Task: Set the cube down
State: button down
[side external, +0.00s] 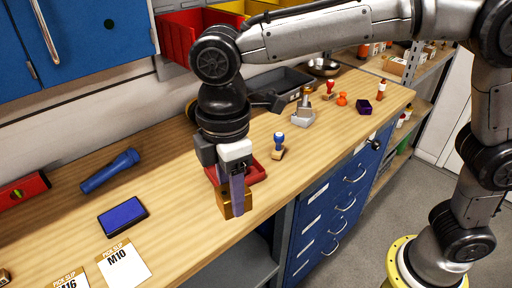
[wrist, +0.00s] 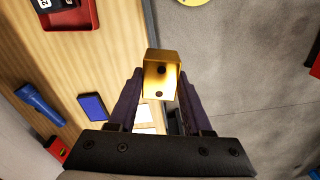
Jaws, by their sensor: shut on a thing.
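A brass-coloured cube (wrist: 161,72) with dark round holes sits between the two dark purple fingers of my gripper (wrist: 160,82) in the wrist view. My gripper is shut on it. In the side view the cube (side external: 222,199) shows at the fingertips of my gripper (side external: 234,201), partly covered by the near finger. It hangs by the front edge of the wooden bench (side external: 180,240). In the wrist view the cube overlaps the bench edge, with grey floor to its right. I cannot tell how high it is above the bench top.
A red tray (side external: 254,172) lies just behind my gripper. A blue-handled stamp (side external: 278,147) stands to its right. A blue ink pad (side external: 123,216), a blue flashlight (side external: 110,170) and a M10 card (side external: 123,266) lie to the left. Bare bench shows between them.

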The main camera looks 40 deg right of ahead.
jog(key=w+d+m, duration=0.3)
jog(key=d+m, duration=0.2)
jog(key=d, duration=0.5)
jog(key=w+d+m, duration=0.3)
jog(key=d+m, duration=0.2)
jog(key=d, duration=0.6)
jog(key=w+d+m, duration=0.3)
jog(key=d+m, duration=0.2)
jog(key=d, duration=0.5)
jog(key=w+f, duration=0.2)
jog(key=w, duration=0.2)
jog(key=w+d+f, duration=0.1)
jog(key=w+f, duration=0.2)
jog(key=w, duration=0.1)
jog(key=w+d+f, duration=0.1)
jog(key=w+f, duration=0.2)
jog(key=w, duration=0.2)
jog(key=shift+f, duration=0.2)
jog(key=shift+w+f, duration=0.45)
jog(key=shift+f, duration=1.65)
jog(key=shift+f, duration=0.15)
jog(key=shift+c, duration=1.7)
grip_release()
